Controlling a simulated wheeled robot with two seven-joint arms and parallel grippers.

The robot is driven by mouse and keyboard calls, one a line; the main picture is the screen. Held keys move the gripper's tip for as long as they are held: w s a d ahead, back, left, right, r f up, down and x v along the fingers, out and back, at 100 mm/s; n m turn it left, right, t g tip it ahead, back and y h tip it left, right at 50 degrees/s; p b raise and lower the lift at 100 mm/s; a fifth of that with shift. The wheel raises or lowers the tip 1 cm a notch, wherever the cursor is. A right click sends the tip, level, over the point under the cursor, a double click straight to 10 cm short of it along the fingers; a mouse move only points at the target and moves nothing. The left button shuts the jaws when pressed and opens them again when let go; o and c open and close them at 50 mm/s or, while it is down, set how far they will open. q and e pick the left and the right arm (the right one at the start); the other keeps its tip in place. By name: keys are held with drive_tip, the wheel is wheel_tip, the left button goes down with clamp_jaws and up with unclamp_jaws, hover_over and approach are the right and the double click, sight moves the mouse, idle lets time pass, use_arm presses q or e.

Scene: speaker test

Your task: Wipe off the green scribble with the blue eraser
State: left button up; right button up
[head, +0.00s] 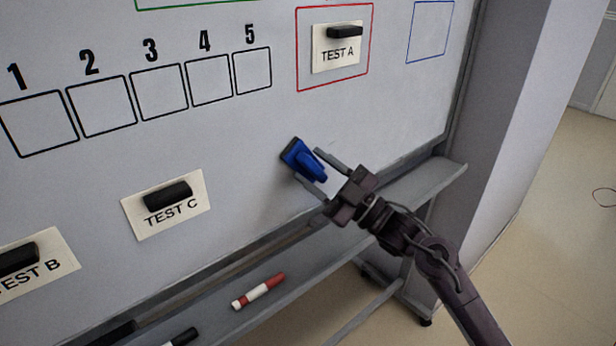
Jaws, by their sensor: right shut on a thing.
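The blue eraser (300,157) is held at the whiteboard (225,140), right of the TEST C card. Its dark pad side faces the board; I cannot tell whether it touches. My right gripper (322,172) is shut on the eraser, with one finger on each side of its blue grip. No green scribble shows on the visible part of the board. A straight green frame line (200,7) runs along the top edge of the view. My left gripper is not in view.
Cards TEST A (337,55), TEST B (50,268) and TEST C (155,218) hang on the board with black magnets. The tray (325,262) below holds a red-and-white marker (258,291) and a black one (182,338). A grey pillar (505,130) stands to the right.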

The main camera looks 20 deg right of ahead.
drive_tip(key=shift+w+d+f+b, duration=0.1)
drive_tip(key=shift+w+d+b, duration=0.2)
drive_tip(key=shift+d, duration=0.7)
drive_tip(key=shift+w+d+b, duration=0.1)
drive_tip(key=shift+w+d, duration=0.3)
drive_tip(key=shift+d, duration=0.55)
drive_tip(key=shift+w+d+b, duration=0.4)
drive_tip(key=shift+d+b, duration=0.05)
drive_tip(key=shift+d, duration=0.65)
drive_tip(key=shift+w+d+b, duration=0.4)
drive_tip(key=shift+w+d, duration=0.05)
drive_tip(key=shift+d, duration=0.7)
drive_tip(key=shift+w+d+b, duration=0.4)
drive_tip(key=shift+d+b, duration=0.05)
drive_tip(key=shift+d, duration=0.65)
drive_tip(key=shift+s+d+p, duration=0.15)
drive_tip(key=shift+s+d, duration=0.15)
drive_tip(key=shift+s, duration=0.65)
drive_tip(key=shift+s+d+p, duration=0.1)
drive_tip(key=shift+s+d, duration=0.25)
drive_tip(key=shift+s, duration=0.55)
drive_tip(key=shift+s+d+p, duration=0.15)
drive_tip(key=shift+s+d, duration=0.15)
drive_tip(key=shift+s, duration=0.65)
drive_tip(key=shift+s+d, duration=0.3)
drive_tip(key=shift+s, duration=0.4)
drive_tip(key=shift+s+d, duration=0.25)
drive_tip(key=shift+s, duration=0.45)
